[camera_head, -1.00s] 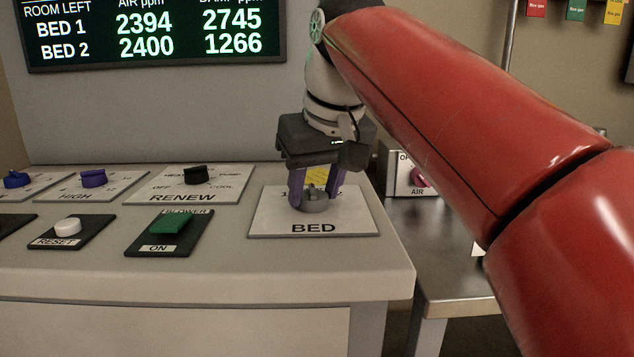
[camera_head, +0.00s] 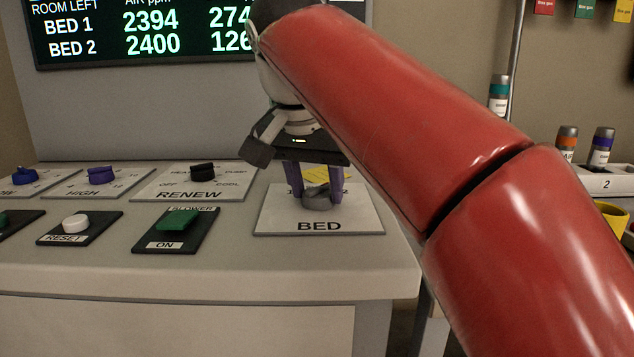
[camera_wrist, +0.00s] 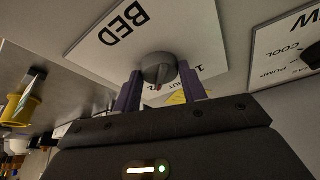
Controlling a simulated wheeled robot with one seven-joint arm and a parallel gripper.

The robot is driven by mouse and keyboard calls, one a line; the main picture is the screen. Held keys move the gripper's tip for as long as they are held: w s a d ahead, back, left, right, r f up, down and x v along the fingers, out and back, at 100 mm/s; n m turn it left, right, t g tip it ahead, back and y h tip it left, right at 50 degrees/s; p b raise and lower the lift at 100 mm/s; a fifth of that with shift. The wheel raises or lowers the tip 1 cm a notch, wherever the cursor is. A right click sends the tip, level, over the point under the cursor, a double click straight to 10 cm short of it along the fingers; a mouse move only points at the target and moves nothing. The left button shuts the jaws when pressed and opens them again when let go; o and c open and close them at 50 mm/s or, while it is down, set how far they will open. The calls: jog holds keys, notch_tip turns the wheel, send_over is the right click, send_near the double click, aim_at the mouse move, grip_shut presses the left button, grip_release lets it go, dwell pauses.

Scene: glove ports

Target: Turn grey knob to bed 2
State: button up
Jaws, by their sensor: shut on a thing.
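The grey knob (camera_head: 317,200) sits on the white BED plate (camera_head: 275,222) at the right end of the console. My gripper (camera_head: 316,194) points down at it, with its purple fingers on either side, shut on the knob. In the wrist view the knob (camera_wrist: 155,70) is between the fingertips, and its raised ridge with a small pale-orange mark points towards my gripper's body. A "1" shows beside the knob on the plate.
The RENEW plate with a black knob (camera_head: 202,172), a green BLOWER switch (camera_head: 175,222) and a white RESET button (camera_head: 75,222) lie left. A display (camera_head: 130,35) stands behind. My red arm covers the right side. Bottles and a yellow cup (camera_head: 612,218) are far right.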

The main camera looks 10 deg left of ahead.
aim_at(316, 188)
jog(key=shift+f+m, duration=0.1)
jog(key=shift+m, duration=0.2)
dwell(0.4)
jog(key=o, duration=1)
jog(key=shift+c, duration=0.2)
jog(key=shift+r, duration=0.2)
jog(key=shift+s+a+r, duration=0.1)
jog(key=shift+s+r, duration=0.05)
jog(key=shift+r, duration=0.15)
jog(key=v, duration=0.3)
jog(key=shift+s+a+r, duration=0.1)
jog(key=shift+r, duration=0.25)
jog(key=s, duration=0.3)
jog(key=s+a, duration=0.1)
jog(key=s, duration=0.6)
jog(key=shift+s+a+r, duration=0.15)
jog(key=shift+s+a, duration=0.4)
jog(key=shift+s, duration=0.5)
